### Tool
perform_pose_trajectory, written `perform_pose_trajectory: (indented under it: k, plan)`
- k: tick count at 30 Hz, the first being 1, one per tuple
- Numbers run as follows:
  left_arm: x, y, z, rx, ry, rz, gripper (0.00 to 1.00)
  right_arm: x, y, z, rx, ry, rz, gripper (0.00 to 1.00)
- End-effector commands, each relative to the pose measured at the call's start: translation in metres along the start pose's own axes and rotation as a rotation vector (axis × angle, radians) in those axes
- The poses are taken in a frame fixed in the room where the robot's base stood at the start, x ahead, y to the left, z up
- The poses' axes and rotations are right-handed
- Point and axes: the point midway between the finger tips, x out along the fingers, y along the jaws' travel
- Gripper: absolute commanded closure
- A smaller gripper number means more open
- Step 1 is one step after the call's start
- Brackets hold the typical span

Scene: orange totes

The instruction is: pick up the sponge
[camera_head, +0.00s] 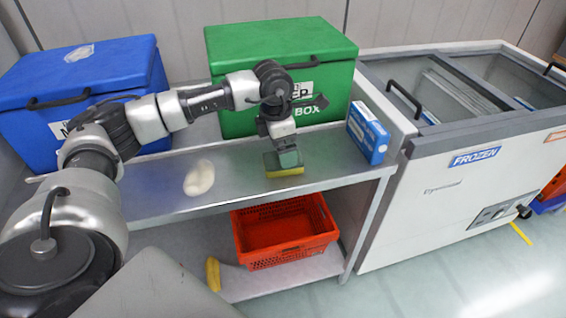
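The sponge (285,172) is on or just above the grey metal shelf in front of the green box. Its yellow lower edge shows, with a dark green part above it. My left gripper (284,150) reaches over from the left and points down at the sponge, right at its top. The fingers and the dark green part blend together, so I cannot tell whether the fingers are closed on it. I also cannot tell whether the sponge touches the shelf. My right gripper is not in view.
A pale rounded object (199,178) lies left on the shelf. A blue-and-white carton (368,132) stands at its right end. The green box (235,50) and blue box (120,62) stand behind. An orange tote (287,258) and a yellow item (213,274) are below. A freezer (400,228) is right.

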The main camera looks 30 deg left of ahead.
Motion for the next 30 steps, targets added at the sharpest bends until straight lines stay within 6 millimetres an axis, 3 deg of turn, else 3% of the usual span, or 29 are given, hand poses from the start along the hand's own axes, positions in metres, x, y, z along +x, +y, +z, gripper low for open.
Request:
perform_pose_trajectory:
  k: [12,22,30]
  plan:
    - [0.050,0.004,-0.003,0.000,0.000,-0.002,0.00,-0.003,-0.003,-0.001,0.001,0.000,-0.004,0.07]
    - [0.057,0.004,-0.002,0.001,-0.002,-0.001,0.00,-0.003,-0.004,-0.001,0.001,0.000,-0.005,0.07]
    - [0.056,0.004,-0.002,0.000,-0.002,-0.001,0.41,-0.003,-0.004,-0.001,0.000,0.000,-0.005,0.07]
